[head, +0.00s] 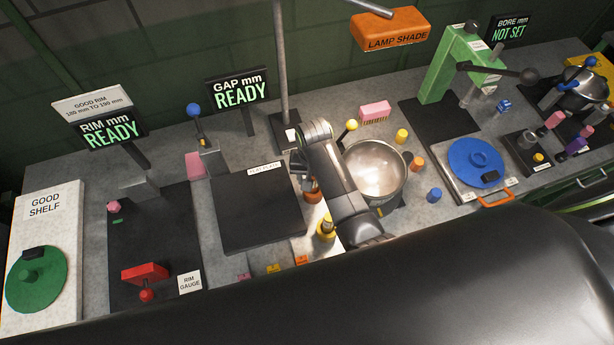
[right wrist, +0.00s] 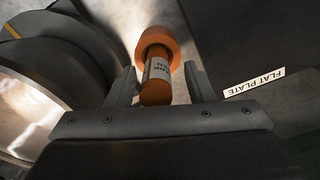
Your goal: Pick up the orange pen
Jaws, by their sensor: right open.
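The orange pen (right wrist: 157,72) shows in the right wrist view as a short orange cylinder with a pale label, with a wider round orange part (right wrist: 158,42) at its far end. In the head view a bit of orange (head: 313,196) shows just below my right gripper (head: 306,180), beside the flat plate. In the right wrist view my right gripper (right wrist: 160,85) is open. Its two fingers stand on either side of the pen, with a gap visible on each side. My arm hides part of this area in the head view. My left gripper is not in view.
A steel pot (head: 375,168) stands close to the right of my arm. The dark flat plate (head: 255,215) lies to the left. A yellow piece (head: 326,228) stands just in front. A thin post (head: 281,70) rises behind my arm.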

